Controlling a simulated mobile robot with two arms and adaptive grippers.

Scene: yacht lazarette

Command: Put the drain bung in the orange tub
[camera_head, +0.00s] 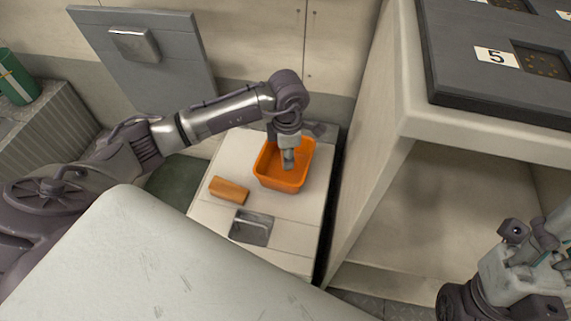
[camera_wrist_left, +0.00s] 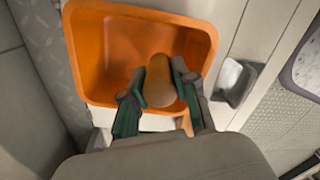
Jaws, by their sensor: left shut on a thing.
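The orange tub (camera_head: 280,184) stands upright on a pale panelled surface, its open top facing up. My left gripper (camera_head: 289,160) points down into the tub's opening from above. In the left wrist view, the gripper is shut on a tan-brown, rounded piece, which I take for the drain bung (camera_wrist_left: 159,82). The bung shows against the inside of the orange tub (camera_wrist_left: 88,45); I cannot tell whether it touches the tub's floor. In the head view the gripper hides the bung. My right gripper (camera_head: 540,245) is at the lower right edge, partly cut off, its fingers unclear.
An orange-brown block (camera_head: 229,190) lies left of the tub, and a grey recessed latch (camera_head: 251,227) is in front of it. A pale partition (camera_head: 365,150) rises close on the right. A dark panel with a "5" label (camera_head: 497,57) is at the upper right.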

